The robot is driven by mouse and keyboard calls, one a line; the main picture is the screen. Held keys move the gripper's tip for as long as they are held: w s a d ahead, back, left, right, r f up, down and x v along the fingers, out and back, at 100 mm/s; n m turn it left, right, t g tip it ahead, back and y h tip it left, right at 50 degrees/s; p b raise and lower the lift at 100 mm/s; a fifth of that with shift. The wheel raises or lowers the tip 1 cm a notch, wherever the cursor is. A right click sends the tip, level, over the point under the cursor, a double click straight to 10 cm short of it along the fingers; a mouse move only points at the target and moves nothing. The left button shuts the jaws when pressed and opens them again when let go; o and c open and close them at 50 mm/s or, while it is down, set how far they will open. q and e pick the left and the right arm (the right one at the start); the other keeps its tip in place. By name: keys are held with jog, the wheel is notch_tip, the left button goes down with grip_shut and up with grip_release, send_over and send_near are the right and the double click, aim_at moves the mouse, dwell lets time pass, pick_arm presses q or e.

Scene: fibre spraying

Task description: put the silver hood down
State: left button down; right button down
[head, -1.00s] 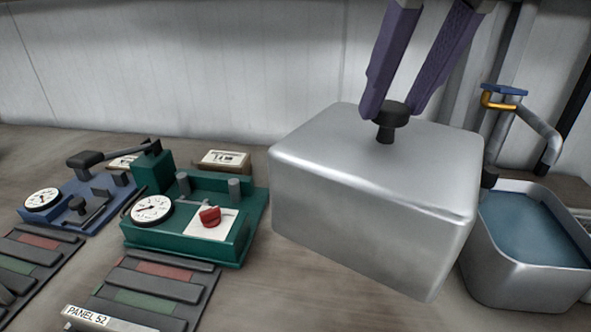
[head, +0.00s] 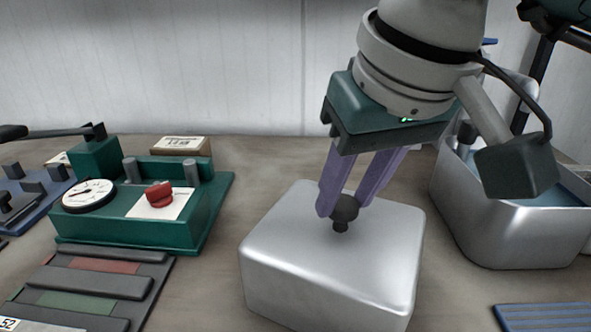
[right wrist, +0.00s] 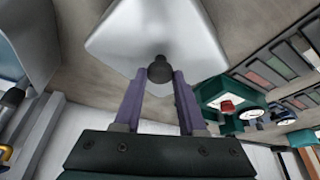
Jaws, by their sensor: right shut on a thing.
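The silver hood (head: 330,260) is a box-shaped metal cover with a round black knob on top. It is between the green device and the water basin in the head view. My right gripper (head: 342,208) comes down from above, its purple fingers shut on the black knob. In the right wrist view the fingers (right wrist: 159,78) are on both sides of the knob, with the hood (right wrist: 150,40) beyond. The hood's lower edge is cut off in the head view, so I cannot tell whether it touches the bench. My left gripper is not in view.
A green device (head: 130,215) with a dial and red knob stands left of the hood. A metal basin (head: 510,232) of water stands to the right. A blue ribbed mat (head: 545,317) lies at the front right. Bench (head: 270,165) shows bare behind the hood.

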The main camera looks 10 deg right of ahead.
jog(key=shift+r, duration=0.1)
jog(key=shift+f, duration=0.2)
jog(key=shift+c, duration=2.4)
grip_release()
jog(key=shift+r, duration=0.55)
jog(key=v, duration=1.1)
jog(key=shift+s, duration=0.2)
jog(key=shift+r, duration=0.1)
